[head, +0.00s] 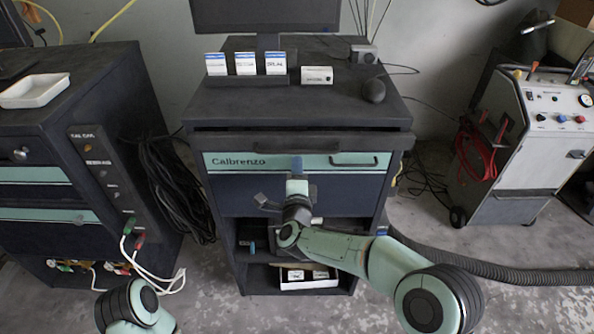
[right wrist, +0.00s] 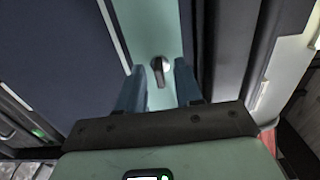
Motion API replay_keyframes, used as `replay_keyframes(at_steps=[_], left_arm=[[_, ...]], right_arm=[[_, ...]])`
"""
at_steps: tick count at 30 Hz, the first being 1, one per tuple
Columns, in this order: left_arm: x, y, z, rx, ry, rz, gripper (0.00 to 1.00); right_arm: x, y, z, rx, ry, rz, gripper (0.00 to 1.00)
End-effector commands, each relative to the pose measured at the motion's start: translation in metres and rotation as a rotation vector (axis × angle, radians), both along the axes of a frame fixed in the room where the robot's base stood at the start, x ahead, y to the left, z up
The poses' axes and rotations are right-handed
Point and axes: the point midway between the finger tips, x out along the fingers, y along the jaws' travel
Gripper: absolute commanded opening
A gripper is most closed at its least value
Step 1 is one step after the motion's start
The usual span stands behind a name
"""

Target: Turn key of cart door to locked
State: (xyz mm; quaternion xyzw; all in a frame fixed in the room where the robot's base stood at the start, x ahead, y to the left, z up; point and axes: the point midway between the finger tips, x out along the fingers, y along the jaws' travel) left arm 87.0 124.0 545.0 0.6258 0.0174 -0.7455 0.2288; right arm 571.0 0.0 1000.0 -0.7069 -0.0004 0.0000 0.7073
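The cart (head: 230,205) stands in the middle of the head view, with a teal front strip lettered "Calbrenzo" over a dark blue front panel. A small dark key (right wrist: 158,72) sits in a bright round lock on the teal strip in the right wrist view. My right gripper (head: 297,165) is at the cart's front and hides the key in the head view. Its blue fingers are open, one on each side of the key, with gaps showing between key and fingers. My left gripper is not in view; only part of my left arm shows at the lower left.
A monitor (head: 265,15), small boxes (head: 245,64) and a dark mouse (head: 374,91) are on the cart top. A dark cabinet with cables (head: 90,165) stands left. A wheeled machine (head: 520,130) stands right. A black hose (head: 480,270) crosses the floor.

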Motion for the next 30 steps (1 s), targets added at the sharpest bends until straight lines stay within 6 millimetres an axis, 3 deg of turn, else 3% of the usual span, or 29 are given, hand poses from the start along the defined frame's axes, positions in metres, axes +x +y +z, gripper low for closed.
replay_keyframes(at_steps=[2,5,6,20,30], left_arm=[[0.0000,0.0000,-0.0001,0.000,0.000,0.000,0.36],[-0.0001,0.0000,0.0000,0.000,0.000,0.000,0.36],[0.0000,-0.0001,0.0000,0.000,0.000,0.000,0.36],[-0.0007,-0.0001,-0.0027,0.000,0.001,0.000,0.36],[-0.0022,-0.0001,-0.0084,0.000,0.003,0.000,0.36]], right_arm=[[-0.0001,0.0000,-0.0001,0.000,0.000,0.000,0.35],[-0.0002,0.0000,0.0000,0.000,0.000,0.000,0.03],[-0.0003,0.0000,0.0000,0.000,0.000,0.000,0.00],[-0.0006,0.0003,0.0003,-0.068,-0.001,0.000,0.00],[-0.0006,0.0005,-0.0004,-0.327,0.000,0.000,0.00]])
